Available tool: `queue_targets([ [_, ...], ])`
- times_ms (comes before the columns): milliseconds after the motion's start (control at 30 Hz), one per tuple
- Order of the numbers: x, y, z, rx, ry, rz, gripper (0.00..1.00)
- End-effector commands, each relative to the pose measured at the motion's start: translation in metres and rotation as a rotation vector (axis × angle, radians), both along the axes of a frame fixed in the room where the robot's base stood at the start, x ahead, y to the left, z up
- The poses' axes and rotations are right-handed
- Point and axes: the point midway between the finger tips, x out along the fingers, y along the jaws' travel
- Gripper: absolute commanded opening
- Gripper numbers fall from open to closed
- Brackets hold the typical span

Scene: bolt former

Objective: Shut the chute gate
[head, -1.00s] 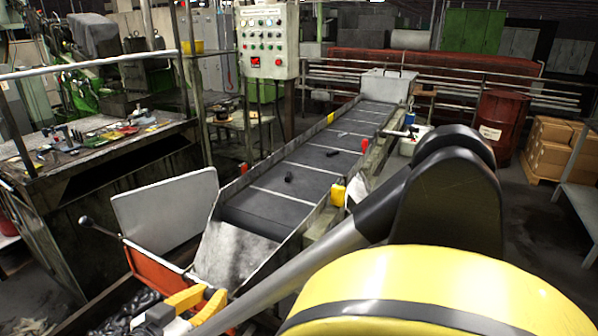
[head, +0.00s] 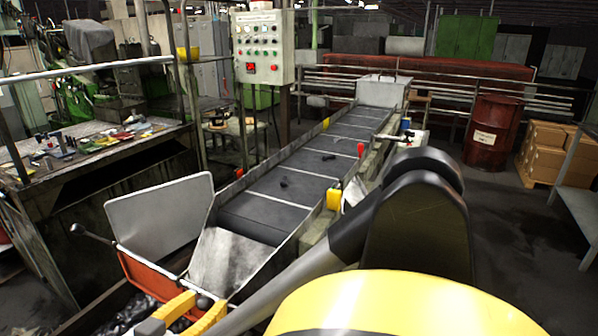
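The chute gate appears to be the pale grey plate (head: 160,218) standing beside the lower left of the chute mouth (head: 228,262). The mouth is uncovered. A thin lever with a black ball knob (head: 77,229) runs along the orange-red bracket (head: 150,272) below the plate. My gripper (head: 178,318), with yellow fingers, is at the bottom edge, in front of the bracket in the picture. Its tips are partly cut off, so its opening and any contact with the bracket or lever are unclear.
The conveyor (head: 300,172) runs back from the chute with a few small dark pieces on it. A cluttered workbench (head: 100,150) stands at left and a control panel (head: 263,47) behind. A red drum (head: 493,132) and cartons (head: 555,150) stand right, with open floor before them.

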Motion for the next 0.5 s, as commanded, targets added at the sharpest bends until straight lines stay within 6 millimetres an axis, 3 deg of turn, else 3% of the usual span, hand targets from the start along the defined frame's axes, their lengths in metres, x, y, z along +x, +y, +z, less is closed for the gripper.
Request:
queue_targets([
  [167, -0.010, 0.003, 0.004, -0.001, -0.001, 0.002, 0.45],
  [500, -0.061, 0.016, 0.021, 0.001, 0.000, 0.002, 0.45],
])
